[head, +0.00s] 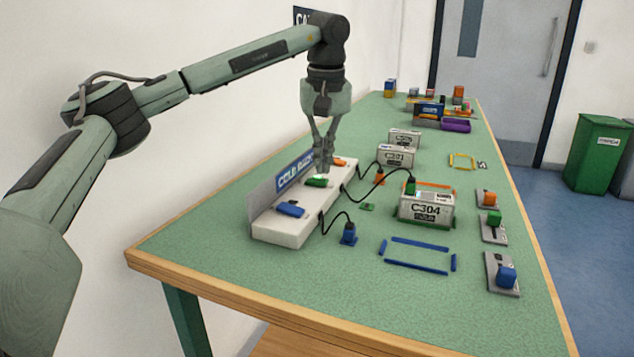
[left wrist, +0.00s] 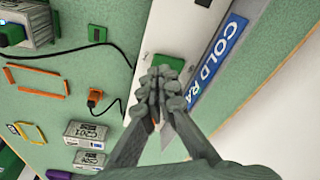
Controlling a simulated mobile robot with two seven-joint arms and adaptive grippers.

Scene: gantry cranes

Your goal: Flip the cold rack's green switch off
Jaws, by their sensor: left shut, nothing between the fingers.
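The cold rack (head: 275,230) is a long white strip with a blue sign (head: 294,174) behind it, at the table's left edge. Its green switch (head: 316,182) sits between a blue switch (head: 290,208) nearer me and an orange switch (head: 339,162) farther away. My left gripper (head: 324,168) is shut and empty, pointing down at the green switch; I cannot tell whether it touches. In the left wrist view the fingertips (left wrist: 163,82) overlap the edge of the green switch (left wrist: 168,62) and hide part of the rack (left wrist: 150,30). My right gripper is not in view.
Black cables run from the rack to a blue plug (head: 348,235), an orange plug (head: 380,176) and a green plug on the C304 box (head: 426,208). More grey boxes, such as C201 (head: 397,157), stand farther back. Blue strips (head: 416,266) outline an empty patch of table.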

